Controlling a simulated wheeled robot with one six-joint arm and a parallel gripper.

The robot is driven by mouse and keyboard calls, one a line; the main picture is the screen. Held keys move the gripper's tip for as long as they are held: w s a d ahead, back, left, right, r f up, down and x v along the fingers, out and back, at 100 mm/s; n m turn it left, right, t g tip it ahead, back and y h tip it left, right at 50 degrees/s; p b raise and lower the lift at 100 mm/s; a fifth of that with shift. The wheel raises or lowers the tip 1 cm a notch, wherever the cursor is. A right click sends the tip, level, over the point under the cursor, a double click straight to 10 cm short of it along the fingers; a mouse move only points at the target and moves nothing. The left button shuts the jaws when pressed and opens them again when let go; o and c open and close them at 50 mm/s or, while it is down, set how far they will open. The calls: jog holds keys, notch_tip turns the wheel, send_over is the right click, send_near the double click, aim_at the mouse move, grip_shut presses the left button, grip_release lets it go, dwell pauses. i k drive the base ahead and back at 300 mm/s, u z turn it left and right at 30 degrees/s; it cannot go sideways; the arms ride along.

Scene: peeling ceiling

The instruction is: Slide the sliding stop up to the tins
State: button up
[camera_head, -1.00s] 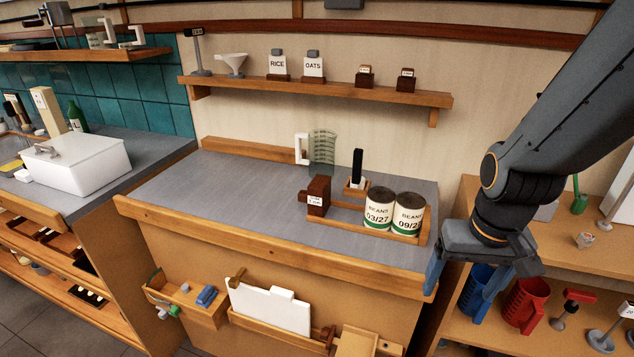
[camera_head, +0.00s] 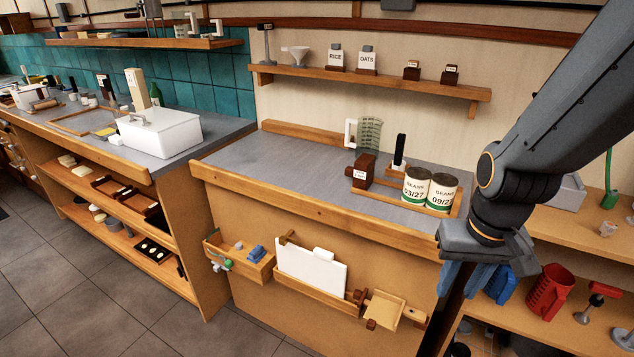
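Two white tins (camera_head: 415,186) (camera_head: 441,192) labelled BEANS, with green bottom bands, stand side by side at the right end of a low wooden rack (camera_head: 459,204) on the grey counter. The sliding stop (camera_head: 362,171), a dark brown block with a small white label, is at the rack's left end, with a gap between it and the nearer tin. My gripper (camera_head: 465,274) hangs to the right of the counter's front corner, well apart from the stop and tins. Its blue-grey fingers look apart and empty, and are partly lost against the dark background.
Behind the tins stand a black-handled thing (camera_head: 399,153) and a clear measuring jug (camera_head: 369,134). A shelf (camera_head: 375,86) runs above. A white board (camera_head: 310,272) hangs on the counter front. Shelving with a red jug (camera_head: 550,291) is at right. The counter's left part is clear.

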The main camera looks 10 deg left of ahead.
aim_at(362, 173)
jog(key=u, duration=0.35)
jog(key=k, duration=0.85)
jog(key=u, duration=1)
jog(key=i, duration=1.15)
jog(key=z, duration=1.1)
jog(key=i, duration=0.85)
jog(key=z, duration=0.2)
